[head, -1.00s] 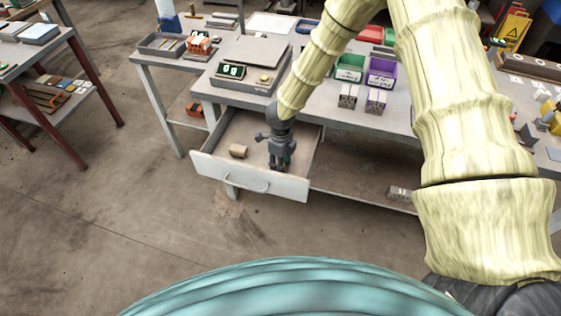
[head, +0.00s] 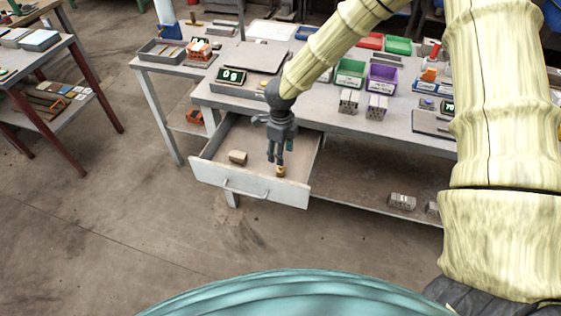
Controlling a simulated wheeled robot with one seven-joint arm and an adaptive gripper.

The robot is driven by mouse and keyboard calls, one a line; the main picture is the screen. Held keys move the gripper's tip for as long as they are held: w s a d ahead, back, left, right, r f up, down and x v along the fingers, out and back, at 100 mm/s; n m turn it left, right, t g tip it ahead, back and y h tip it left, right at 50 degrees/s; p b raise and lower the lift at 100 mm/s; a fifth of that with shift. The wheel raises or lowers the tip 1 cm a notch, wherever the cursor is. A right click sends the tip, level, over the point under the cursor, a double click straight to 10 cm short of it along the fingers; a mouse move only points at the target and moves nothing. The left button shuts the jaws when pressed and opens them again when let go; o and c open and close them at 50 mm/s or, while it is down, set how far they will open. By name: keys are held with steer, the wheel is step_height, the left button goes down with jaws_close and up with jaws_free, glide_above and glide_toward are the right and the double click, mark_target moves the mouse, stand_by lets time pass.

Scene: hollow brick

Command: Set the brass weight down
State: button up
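The brass weight (head: 281,171) is a small golden piece at the tips of my gripper (head: 278,163). The fingers are close together on its upper part. It is over the right side of the open drawer (head: 248,193), near the drawer's front panel. I cannot tell whether its underside touches the drawer floor. My gripper points down into the drawer.
A tan block (head: 237,157) lies in the drawer, left of my gripper. A scale (head: 231,76) with a lit display stands on the workbench above. Green and purple bins (head: 382,78) and hollow bricks (head: 377,107) stand farther right. The drawer floor between block and gripper is clear.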

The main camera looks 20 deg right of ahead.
steer(key=shift+r, duration=1.65)
